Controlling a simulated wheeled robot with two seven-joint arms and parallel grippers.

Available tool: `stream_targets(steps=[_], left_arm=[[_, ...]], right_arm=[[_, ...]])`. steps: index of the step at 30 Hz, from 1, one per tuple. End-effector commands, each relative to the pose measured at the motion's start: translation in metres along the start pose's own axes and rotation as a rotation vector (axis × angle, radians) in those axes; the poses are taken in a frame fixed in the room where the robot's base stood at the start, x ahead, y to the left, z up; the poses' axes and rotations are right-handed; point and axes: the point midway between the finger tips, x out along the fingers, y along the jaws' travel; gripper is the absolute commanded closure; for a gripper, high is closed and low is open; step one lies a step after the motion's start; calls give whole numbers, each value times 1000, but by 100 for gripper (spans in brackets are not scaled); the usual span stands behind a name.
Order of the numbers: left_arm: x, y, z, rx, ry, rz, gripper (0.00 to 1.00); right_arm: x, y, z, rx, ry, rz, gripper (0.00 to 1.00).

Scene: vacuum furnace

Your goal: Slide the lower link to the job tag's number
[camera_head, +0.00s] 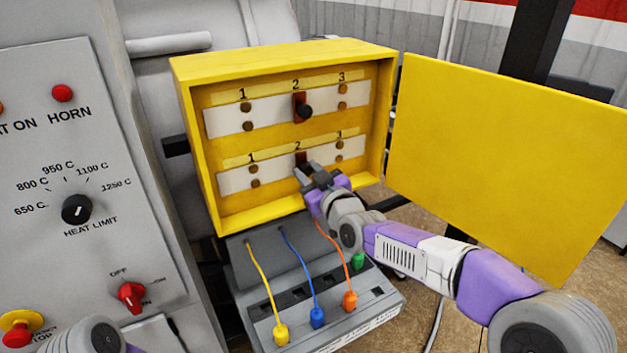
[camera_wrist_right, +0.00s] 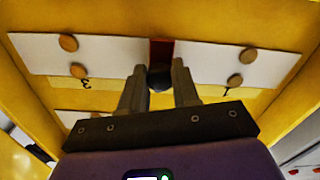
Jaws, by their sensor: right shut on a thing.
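The lower link (camera_head: 301,158) is a dark red piece at number 2 on the lower white strip of the yellow box (camera_head: 290,218). My right gripper (camera_head: 309,177) is at the lower link and hides most of it in the head view. In the right wrist view, upside down, the red link (camera_wrist_right: 161,48) stands upright between the 3 side and the 1 side. There my right gripper (camera_wrist_right: 159,82) is shut on the link's black knob (camera_wrist_right: 159,77). The upper link (camera_head: 301,104), red with a black knob, also sits at 2. I cannot make out a job tag. My left gripper is not in view.
Below the box is a grey terminal unit (camera_head: 375,300) with yellow, blue and orange cables. A control panel (camera_head: 50,170) with knobs and buttons is at the left.

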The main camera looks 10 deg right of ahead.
Motion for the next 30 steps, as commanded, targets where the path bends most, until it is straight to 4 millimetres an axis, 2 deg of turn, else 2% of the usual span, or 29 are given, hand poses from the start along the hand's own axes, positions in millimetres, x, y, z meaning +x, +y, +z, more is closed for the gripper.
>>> stream_targets(steps=[5, 6, 10, 20, 23, 30], left_arm=[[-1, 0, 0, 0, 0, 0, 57], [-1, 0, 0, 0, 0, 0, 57], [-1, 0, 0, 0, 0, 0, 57], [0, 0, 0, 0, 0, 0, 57], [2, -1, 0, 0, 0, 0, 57], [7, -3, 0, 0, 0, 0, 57]], right_arm=[[-1, 1, -1, -1, 0, 1, 100], [-1, 1, -1, -1, 0, 2, 63], [-1, 2, 0, -1, -1, 3, 44], [-4, 2, 0, -1, -1, 4, 44], [-12, 2, 0, -3, 0, 5, 44], [-49, 2, 0, -2, 0, 6, 44]])
